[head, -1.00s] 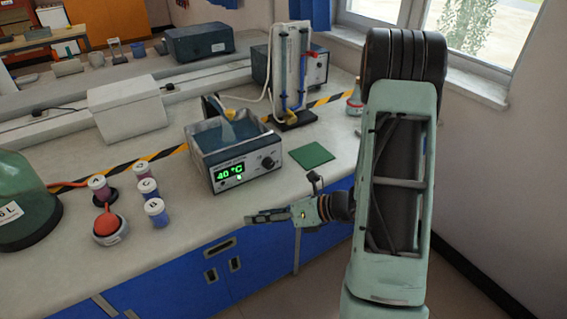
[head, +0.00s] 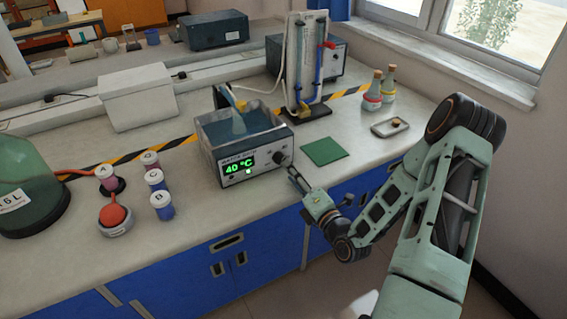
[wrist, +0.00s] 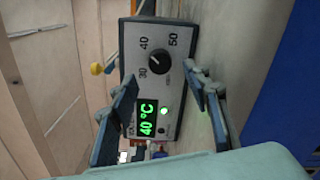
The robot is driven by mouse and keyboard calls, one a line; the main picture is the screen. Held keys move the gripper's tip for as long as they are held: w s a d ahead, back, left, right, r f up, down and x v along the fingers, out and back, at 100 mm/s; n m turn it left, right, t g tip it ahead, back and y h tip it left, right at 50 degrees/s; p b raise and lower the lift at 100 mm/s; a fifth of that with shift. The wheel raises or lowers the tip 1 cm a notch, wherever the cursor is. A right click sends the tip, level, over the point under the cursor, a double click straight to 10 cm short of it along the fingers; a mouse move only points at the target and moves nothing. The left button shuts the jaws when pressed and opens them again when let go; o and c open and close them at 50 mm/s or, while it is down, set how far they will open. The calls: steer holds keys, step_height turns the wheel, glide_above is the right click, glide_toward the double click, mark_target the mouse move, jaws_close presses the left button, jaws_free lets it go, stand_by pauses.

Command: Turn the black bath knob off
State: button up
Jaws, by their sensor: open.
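The water bath (head: 238,143) stands on the bench with its front panel facing me. Its green display (head: 240,163) reads 40 °C. The black bath knob (head: 281,158) is at the right of that panel. In the wrist view the knob (wrist: 157,62) shows beside a printed scale marked 30, 40 and 50, and the panel appears turned on its side. My gripper (head: 294,174) is open and empty, just in front of the panel's right side and below the knob. In the wrist view my gripper's fingers (wrist: 160,95) stand apart, with the knob visible beyond them, untouched.
A green pad (head: 324,151) lies right of the bath. A small tray (head: 398,127) and two stoppered flasks (head: 374,88) stand further right. Lettered vials (head: 155,181) and a red-bulbed item (head: 115,216) are at left. A stand with tubing (head: 306,62) is behind.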

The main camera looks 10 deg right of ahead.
mark_target(281, 161)
steer(key=x, duration=0.5)
steer(key=shift+w+a, duration=0.15)
steer(key=shift+w, duration=0.2)
steer(key=shift+c, duration=0.6)
steer(key=c, duration=1)
